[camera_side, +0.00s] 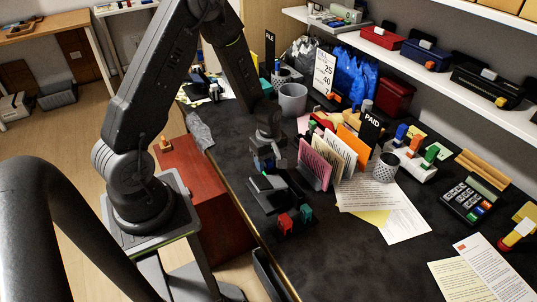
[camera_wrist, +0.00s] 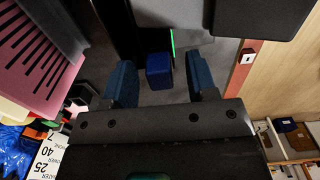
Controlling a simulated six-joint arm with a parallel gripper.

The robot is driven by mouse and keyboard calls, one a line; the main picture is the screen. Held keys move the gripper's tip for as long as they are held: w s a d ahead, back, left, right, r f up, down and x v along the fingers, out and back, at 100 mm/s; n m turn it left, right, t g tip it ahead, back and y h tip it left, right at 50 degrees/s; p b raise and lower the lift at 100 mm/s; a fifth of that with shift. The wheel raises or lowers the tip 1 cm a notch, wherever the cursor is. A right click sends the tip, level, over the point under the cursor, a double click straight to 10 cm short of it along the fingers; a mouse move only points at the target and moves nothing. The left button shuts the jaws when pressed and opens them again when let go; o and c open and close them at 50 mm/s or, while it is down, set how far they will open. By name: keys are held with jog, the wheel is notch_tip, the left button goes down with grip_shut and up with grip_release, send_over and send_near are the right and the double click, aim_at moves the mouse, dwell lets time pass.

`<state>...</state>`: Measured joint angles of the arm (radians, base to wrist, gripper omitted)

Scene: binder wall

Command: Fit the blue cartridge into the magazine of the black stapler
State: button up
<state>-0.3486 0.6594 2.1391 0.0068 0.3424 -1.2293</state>
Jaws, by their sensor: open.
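My gripper (camera_side: 268,158) hangs low over the desk in the side view, pointing down. In the wrist view its two dark blue fingers (camera_wrist: 161,82) stand apart, with the blue cartridge (camera_wrist: 159,71) between them and a gap on each side. The cartridge is a small blue block, and neither finger is seen touching it. It lies close to a long black part with a green edge (camera_wrist: 173,46), probably the black stapler. In the side view the black stapler (camera_side: 268,184) lies just below my gripper. I cannot tell there whether the cartridge touches it; my gripper hides that spot.
A red block (camera_side: 285,222) and a teal block (camera_side: 306,213) stand in front of the stapler. A pink sorter with papers (camera_side: 315,162) stands close on the right. A grey cup (camera_side: 292,99) is behind.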

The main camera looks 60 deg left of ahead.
aim_at(268, 160)
notch_tip(268, 160, up, 14)
jog(key=shift+f, duration=0.15)
dwell(0.5)
jog(key=s+d+r+m+t, duration=0.5)
jog(key=s+d+r+m, duration=0.7)
jog(key=s+r+m, duration=0.2)
notch_tip(268, 160, up, 2)
jog(key=m, duration=0.4)
jog(key=shift+s+d+r+t, duration=0.15)
jog(key=shift+s+d+t, duration=0.05)
jog(key=shift+s+t, duration=0.1)
